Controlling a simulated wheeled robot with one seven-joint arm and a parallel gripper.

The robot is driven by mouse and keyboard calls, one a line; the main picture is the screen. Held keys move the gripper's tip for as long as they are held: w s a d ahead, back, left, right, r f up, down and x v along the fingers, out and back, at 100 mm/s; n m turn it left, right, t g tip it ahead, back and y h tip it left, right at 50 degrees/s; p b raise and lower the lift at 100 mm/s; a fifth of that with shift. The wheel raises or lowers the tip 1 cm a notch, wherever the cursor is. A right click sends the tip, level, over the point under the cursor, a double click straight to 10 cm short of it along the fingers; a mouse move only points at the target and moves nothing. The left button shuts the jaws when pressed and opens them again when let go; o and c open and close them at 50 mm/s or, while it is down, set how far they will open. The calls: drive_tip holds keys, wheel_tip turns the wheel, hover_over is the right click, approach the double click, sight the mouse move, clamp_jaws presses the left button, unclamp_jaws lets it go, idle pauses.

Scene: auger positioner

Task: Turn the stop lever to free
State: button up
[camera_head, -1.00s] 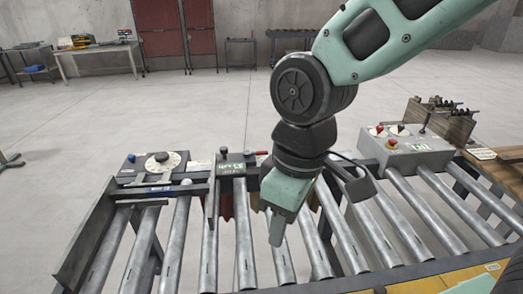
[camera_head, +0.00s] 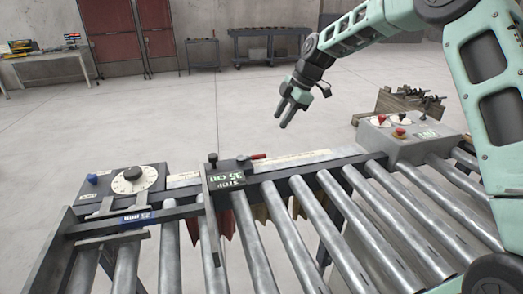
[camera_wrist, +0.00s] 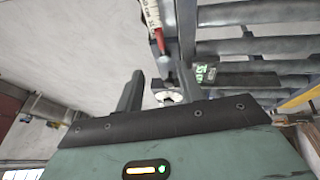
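The stop lever (camera_head: 259,156) is a short bar with a red grip, pointing right from the dark stop block (camera_head: 230,174) marked "STOP" in green. In the wrist view the red lever (camera_wrist: 160,42) shows ahead of the fingers, apart from them, with the stop block (camera_wrist: 205,73) to its right. My gripper (camera_head: 286,114) is in the air above and to the right of the lever, fingers pointing down and left. In the wrist view my gripper (camera_wrist: 160,88) shows its two fingers spread with nothing held. No "free" marking is readable.
A white dial (camera_head: 135,179) sits on a grey box left of the stop block. Metal rollers (camera_head: 325,225) fill the foreground. A rail runs behind them.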

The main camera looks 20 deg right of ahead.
sight(260, 155)
drive_tip(key=p+x, duration=0.4)
drive_tip(key=x, duration=1.1)
drive_tip(key=shift+s+p, duration=0.1)
drive_tip(key=shift+p, duration=0.3)
clamp_jaws()
